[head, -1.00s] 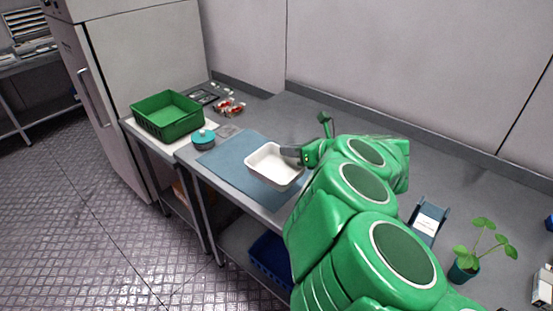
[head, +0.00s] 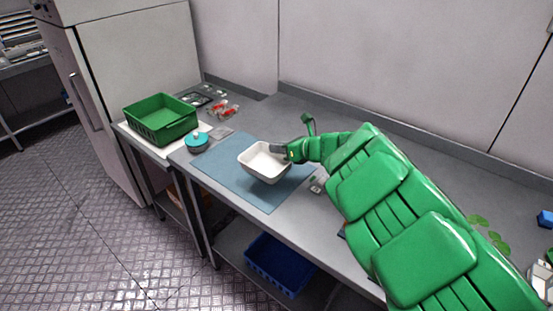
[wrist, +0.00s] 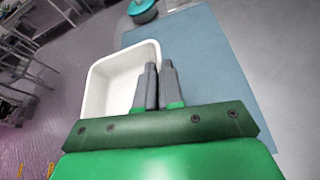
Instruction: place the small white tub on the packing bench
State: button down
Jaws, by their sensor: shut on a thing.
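The small white tub (head: 258,172) is upright and empty over the blue mat on the packing bench (head: 285,205). My gripper (head: 277,150) is shut on the tub's right rim. In the wrist view the two grey fingers (wrist: 159,80) pinch the near right wall of the tub (wrist: 97,95). The tub overlaps the blue mat (head: 222,170) in the head view. I cannot tell whether its base touches the mat.
A teal round container (head: 196,142) stands left of the mat. A green crate (head: 160,135) is farther left. Red-berry punnets (head: 222,108) lie at the back. A blue crate (head: 280,265) sits on the shelf below. The bench behind the mat is clear.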

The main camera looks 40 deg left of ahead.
jog(key=shift+w+a+f, duration=0.3)
jog(key=shift+a+f, duration=0.05)
jog(key=shift+f, duration=0.2)
jog(key=shift+w+a+f, duration=0.3)
jog(key=shift+a+f, duration=0.05)
jog(key=shift+f, duration=0.2)
jog(key=shift+w+a+f, duration=0.3)
jog(key=shift+a+f, duration=0.05)
jog(key=shift+f, duration=0.2)
jog(key=shift+w+a+f, duration=0.2)
jog(key=shift+a+f, duration=0.05)
jog(key=shift+f, duration=1.65)
jog(key=c, duration=1.3)
grip_release()
jog(key=shift+v, duration=6.05)
